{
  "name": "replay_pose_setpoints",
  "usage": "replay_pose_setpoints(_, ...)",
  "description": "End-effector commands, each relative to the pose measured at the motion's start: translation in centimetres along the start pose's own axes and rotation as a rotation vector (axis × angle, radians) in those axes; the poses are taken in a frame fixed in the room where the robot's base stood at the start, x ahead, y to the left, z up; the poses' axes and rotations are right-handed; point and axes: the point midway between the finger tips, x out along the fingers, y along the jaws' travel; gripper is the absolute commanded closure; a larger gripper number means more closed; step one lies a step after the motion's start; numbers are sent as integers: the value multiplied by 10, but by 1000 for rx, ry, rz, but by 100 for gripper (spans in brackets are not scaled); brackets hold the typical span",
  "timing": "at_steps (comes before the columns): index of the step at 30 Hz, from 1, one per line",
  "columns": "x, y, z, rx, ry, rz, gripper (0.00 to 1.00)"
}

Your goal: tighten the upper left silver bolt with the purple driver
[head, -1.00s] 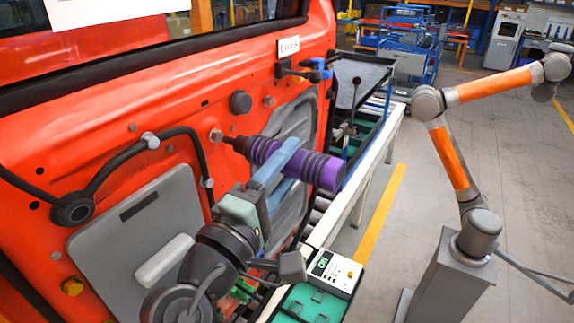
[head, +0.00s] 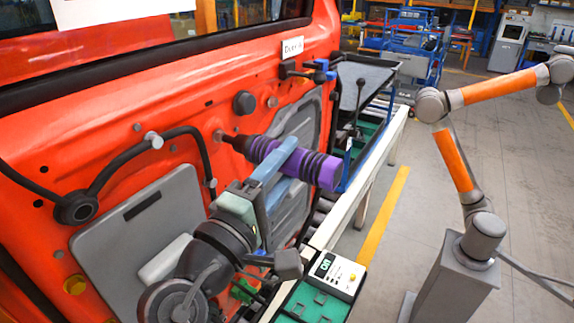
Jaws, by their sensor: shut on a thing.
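The purple driver (head: 318,168), with dark bands around its handle, lies nearly level. Its dark tip points left at the red door panel. My gripper (head: 282,162) is shut on the driver's handle, its blue-grey fingers across the middle. The upper left silver bolt (head: 218,135) is on the red panel at the driver's tip. The tip appears to meet the bolt's head, though whether it is fully seated is too small to tell.
The red door (head: 120,100) fills the left, with a black cable (head: 108,168) and a grey panel (head: 140,225). A small box with a display (head: 338,274) sits on the bench below. Another arm (head: 455,165) stands at right on the floor.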

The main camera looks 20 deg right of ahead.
Motion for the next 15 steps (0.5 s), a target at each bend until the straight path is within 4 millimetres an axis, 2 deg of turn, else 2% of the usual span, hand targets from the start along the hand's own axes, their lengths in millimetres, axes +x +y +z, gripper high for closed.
replay_pose_setpoints(15,0,3,-6,3,3,7,100)
